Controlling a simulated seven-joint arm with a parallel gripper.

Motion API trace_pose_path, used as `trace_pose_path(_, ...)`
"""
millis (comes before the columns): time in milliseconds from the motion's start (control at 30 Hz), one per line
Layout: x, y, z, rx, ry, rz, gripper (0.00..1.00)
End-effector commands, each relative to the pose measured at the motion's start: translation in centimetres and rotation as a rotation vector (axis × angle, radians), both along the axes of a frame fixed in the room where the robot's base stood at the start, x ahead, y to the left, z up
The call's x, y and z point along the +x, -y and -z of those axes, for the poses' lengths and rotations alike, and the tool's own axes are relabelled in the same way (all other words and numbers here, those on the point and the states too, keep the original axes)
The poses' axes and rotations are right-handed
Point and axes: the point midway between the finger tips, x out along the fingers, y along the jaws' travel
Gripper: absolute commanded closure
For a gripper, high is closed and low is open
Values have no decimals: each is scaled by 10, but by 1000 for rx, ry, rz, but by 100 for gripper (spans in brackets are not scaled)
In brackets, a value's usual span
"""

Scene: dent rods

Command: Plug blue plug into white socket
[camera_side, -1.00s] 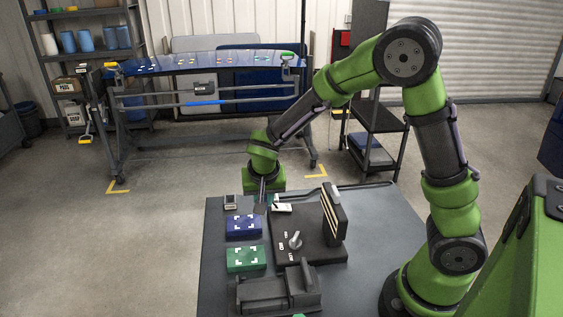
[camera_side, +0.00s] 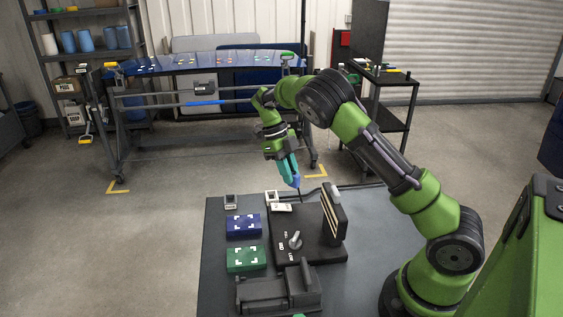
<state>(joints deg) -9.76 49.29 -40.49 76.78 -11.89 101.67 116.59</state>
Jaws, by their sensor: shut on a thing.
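My gripper (camera_side: 291,176) hangs over the far edge of the dark worktable, its teal fingers pointing down and tilted. It is shut on a small blue piece (camera_side: 296,182), which appears to be the blue plug, with a thin dark part below it. The white socket seems to be the small white block (camera_side: 282,208) at the far left edge of the black board, below and left of the blue piece. The blue piece looks apart from it. The grip itself is too small to see clearly.
A white-framed piece (camera_side: 271,196) and a grey-and-white piece (camera_side: 231,201) stand along the table's (camera_side: 218,275) far edge. A blue block (camera_side: 243,224) and green block (camera_side: 246,258) lie left. The black board (camera_side: 311,240) carries a knob (camera_side: 295,240) and an upright striped panel (camera_side: 333,214).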

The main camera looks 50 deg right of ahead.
Motion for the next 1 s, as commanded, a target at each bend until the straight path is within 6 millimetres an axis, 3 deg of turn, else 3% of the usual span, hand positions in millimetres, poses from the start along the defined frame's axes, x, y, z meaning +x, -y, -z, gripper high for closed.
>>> trace_pose_path(100,21,1,-1,-5,0,350,100)
trace_pose_path(300,48,-9,-4,-3,0,723,100)
trace_pose_path(533,55,-14,1,1,-1,814,100)
trace_pose_path(1000,55,-13,36,-1,-1,810,100)
